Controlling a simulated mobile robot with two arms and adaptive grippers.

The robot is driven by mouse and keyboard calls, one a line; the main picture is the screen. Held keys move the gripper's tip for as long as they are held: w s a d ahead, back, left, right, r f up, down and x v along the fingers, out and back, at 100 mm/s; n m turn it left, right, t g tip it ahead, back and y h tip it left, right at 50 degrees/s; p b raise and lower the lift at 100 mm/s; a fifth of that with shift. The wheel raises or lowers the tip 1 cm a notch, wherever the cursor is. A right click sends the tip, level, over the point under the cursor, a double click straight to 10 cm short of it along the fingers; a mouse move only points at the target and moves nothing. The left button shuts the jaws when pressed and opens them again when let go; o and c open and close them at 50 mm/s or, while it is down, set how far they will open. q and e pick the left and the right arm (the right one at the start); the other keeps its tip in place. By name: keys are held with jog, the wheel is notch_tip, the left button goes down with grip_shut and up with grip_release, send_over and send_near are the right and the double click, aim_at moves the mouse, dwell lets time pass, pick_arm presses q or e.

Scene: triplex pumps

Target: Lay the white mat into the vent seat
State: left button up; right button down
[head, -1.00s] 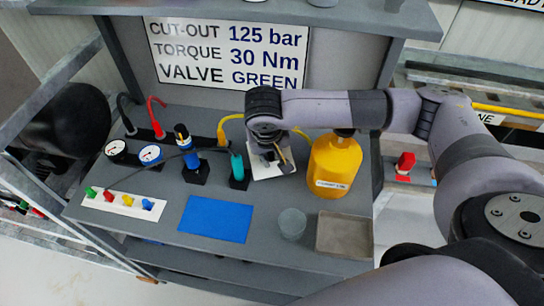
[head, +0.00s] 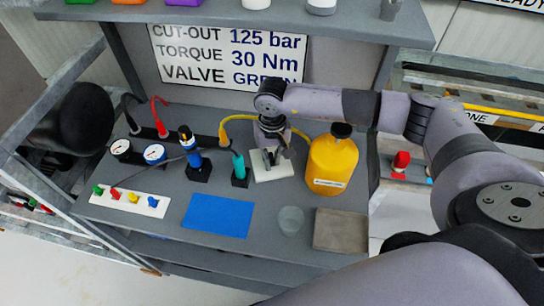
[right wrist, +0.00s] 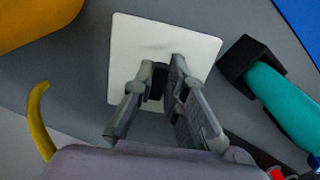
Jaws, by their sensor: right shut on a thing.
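The white mat (head: 283,173) is a thin square plate near the back middle of the grey bench. My right gripper (head: 270,158) points down at it, and its fingers are close together on it. In the right wrist view the mat (right wrist: 190,48) shows broad and pale, with the fingertips of my right gripper (right wrist: 165,72) shut against its middle. I cannot tell whether it lies on the bench or is just above it. A square grey tray (head: 341,230) at the front right of the bench may be the vent seat. My left gripper is out of view.
A yellow bottle (head: 333,165) stands close right of the mat. A teal tool in a black holder (head: 240,178) stands close left. A blue mat (head: 217,216) and a clear cup (head: 290,220) are in front. An overhead shelf (head: 230,24) crosses the back.

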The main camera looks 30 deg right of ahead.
jog(key=shift+f, duration=0.2)
jog(key=c, duration=1.6)
grip_release()
jog(key=shift+r, duration=0.1)
